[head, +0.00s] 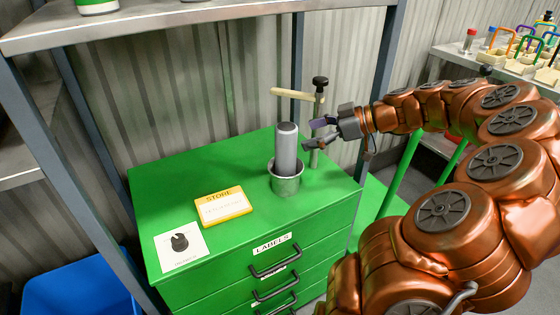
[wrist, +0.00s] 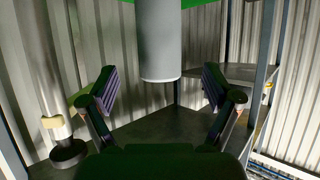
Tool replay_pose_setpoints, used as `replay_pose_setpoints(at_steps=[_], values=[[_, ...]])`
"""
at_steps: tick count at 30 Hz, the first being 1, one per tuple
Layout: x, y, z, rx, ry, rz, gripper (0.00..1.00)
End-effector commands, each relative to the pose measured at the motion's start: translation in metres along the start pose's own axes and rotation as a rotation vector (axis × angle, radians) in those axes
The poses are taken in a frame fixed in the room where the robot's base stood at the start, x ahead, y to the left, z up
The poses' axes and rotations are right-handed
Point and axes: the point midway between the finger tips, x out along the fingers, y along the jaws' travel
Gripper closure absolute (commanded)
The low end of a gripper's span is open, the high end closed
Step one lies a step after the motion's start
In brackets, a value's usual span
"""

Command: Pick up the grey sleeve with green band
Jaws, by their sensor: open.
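A grey sleeve (head: 287,150) stands upright in a metal cup (head: 286,182) on the green cabinet top. No green band shows on its visible part; its lower part is hidden in the cup. My gripper (head: 315,134) is open and empty, just right of the sleeve near its upper part. In the wrist view, which looks upside down, the sleeve (wrist: 160,42) comes down from the top edge, centred between the two spread fingers (wrist: 160,90). Neither finger appears to touch it.
A post with a black knob (head: 320,82) and a pale crossbar (head: 297,93) stands close behind my gripper. A yellow sign (head: 222,205) and a dial plate (head: 181,245) lie on the cabinet (head: 160,190). A green-banded item (head: 97,6) stands on the upper shelf.

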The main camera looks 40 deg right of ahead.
Motion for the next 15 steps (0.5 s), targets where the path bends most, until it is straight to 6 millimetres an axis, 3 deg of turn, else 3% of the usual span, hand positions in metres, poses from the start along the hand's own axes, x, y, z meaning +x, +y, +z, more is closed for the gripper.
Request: replay_pose_setpoints(at_steps=[15], values=[[0.048,0.001,0.009,0.002,0.000,0.004,0.11]])
